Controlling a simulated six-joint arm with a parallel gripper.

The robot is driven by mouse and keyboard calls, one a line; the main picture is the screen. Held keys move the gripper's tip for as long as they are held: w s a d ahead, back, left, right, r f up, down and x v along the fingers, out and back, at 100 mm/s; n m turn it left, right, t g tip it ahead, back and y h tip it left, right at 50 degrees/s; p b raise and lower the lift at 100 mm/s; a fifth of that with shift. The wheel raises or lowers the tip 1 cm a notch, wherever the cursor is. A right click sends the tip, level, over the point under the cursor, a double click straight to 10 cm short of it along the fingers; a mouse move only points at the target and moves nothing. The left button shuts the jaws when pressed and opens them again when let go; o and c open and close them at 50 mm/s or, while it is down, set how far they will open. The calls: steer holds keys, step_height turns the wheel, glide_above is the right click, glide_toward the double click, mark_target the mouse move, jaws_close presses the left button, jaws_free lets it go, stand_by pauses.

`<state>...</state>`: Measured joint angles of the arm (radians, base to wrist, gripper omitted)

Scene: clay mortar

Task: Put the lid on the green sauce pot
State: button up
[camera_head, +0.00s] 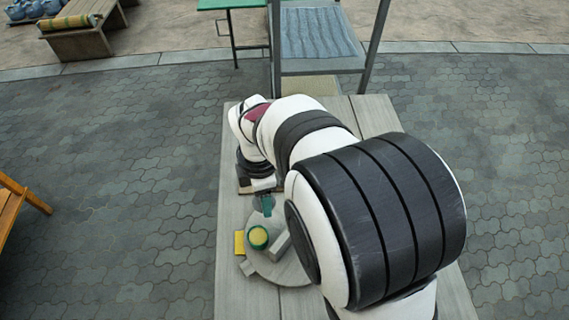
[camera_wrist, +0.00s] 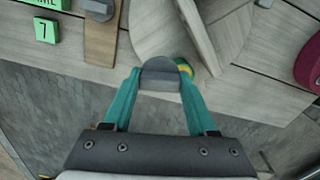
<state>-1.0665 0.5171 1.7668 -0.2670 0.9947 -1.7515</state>
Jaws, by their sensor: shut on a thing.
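The green sauce pot (camera_head: 258,238) stands on a round grey board on the table, and its yellow top shows. In the wrist view only a green and yellow edge of the pot (camera_wrist: 185,68) shows, behind the held piece. My gripper (camera_wrist: 161,80) has teal fingers shut on a grey, rounded lid (camera_wrist: 160,72). In the head view my gripper (camera_head: 265,205) is just beyond the pot, and the lid is mostly hidden there. The lid hides much of the pot in the wrist view; I cannot tell the height between them.
The round board (camera_head: 285,270) also carries a grey block (camera_head: 277,245) close to the pot's right. A yellow block (camera_head: 239,243) is at its left. The wrist view shows green blocks (camera_wrist: 46,31) at left and a magenta object (camera_wrist: 310,62) at right. My arm covers much of the table.

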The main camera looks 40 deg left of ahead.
steer(key=s+d+n, duration=0.1)
steer(key=s+d, duration=0.1)
steer(key=s, duration=0.2)
glide_above(259, 241)
steer(key=shift+f, duration=2.6)
steer(key=shift+f, duration=0.45)
steer(key=o, duration=1.4)
steer(key=shift+c, duration=0.2)
steer(key=shift+o, duration=0.2)
steer(key=shift+o, duration=0.4)
step_height(259, 241, up, 7)
steer(key=shift+r, duration=0.1)
